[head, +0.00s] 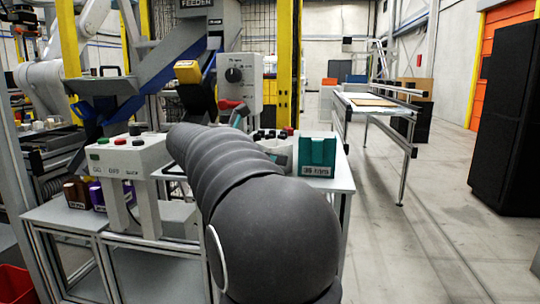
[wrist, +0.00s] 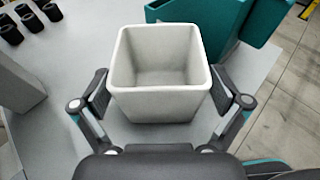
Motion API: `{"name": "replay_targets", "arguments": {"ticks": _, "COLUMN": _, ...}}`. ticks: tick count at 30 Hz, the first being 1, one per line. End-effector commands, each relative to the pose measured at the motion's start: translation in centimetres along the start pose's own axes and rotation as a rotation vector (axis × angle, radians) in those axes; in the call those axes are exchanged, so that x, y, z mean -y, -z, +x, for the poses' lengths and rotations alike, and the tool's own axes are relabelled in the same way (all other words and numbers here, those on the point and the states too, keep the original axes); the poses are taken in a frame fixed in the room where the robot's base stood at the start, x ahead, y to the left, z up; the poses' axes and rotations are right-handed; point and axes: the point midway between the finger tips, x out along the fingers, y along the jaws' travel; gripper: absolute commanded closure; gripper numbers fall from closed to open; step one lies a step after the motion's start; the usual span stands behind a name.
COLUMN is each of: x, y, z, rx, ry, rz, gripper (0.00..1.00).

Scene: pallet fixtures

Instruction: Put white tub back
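The white tub (wrist: 160,105) is a square, open-topped container that looks empty in the wrist view. It stands upright on the grey table top. My gripper (wrist: 160,88) is open around it, with one finger at its left side and one at its right. Small gaps seem to show between the finger pads and the walls. In the head view, a white container (head: 279,149) that appears to be this tub shows beside my arm. My arm hides my gripper and part of the container there.
A teal bin (wrist: 215,25) stands close behind and right of the tub; it shows also in the head view (head: 318,152). Several black cylinders (wrist: 25,18) stand at the back left. A white button box (head: 125,155) is left of my arm. The table's right edge is near.

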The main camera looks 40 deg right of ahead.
Motion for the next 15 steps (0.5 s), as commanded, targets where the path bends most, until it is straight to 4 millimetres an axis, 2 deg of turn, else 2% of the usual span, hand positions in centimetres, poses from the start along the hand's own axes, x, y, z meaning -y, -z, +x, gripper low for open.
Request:
{"name": "replay_targets", "arguments": {"ticks": 10, "x": 0.0, "y": -0.4, "z": -0.1, "rx": 0.000, "ry": 0.000, "rz": 0.001, "gripper": 0.00}}
{"name": "replay_targets", "arguments": {"ticks": 15, "x": -0.1, "y": -0.4, "z": -2.2, "rx": 0.000, "ry": -0.004, "rz": 0.000, "gripper": 0.00}}
